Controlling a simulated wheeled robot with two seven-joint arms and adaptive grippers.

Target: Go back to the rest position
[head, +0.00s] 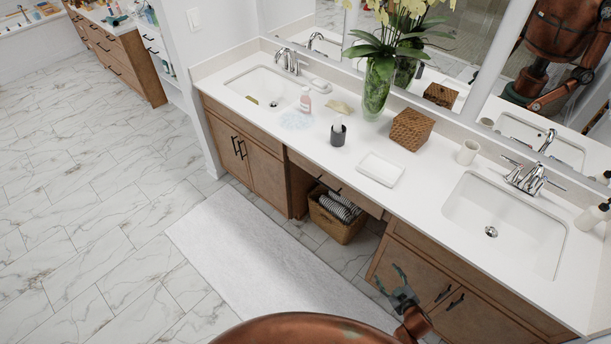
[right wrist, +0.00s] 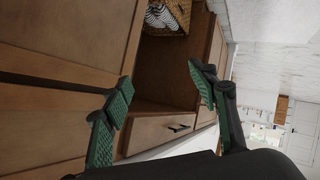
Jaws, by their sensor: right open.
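My right gripper (head: 391,280) is at the bottom of the head view, in front of the wooden vanity (head: 455,278) and below its counter edge. In the right wrist view its two green-padded fingers (right wrist: 160,82) are spread apart with nothing between them. Cabinet doors and a drawer (right wrist: 165,128) show beyond the fingers. My left gripper is in neither view. A copper-coloured part of my own body covers the bottom middle of the head view.
The counter (head: 330,160) holds two sinks, a glass vase (head: 377,88), a woven box (head: 411,129), a white tray (head: 381,169) and a cup (head: 467,151). A basket (head: 338,222) stands in the vanity's open bay. A pale rug (head: 250,260) lies in front; the tiled floor at left is clear.

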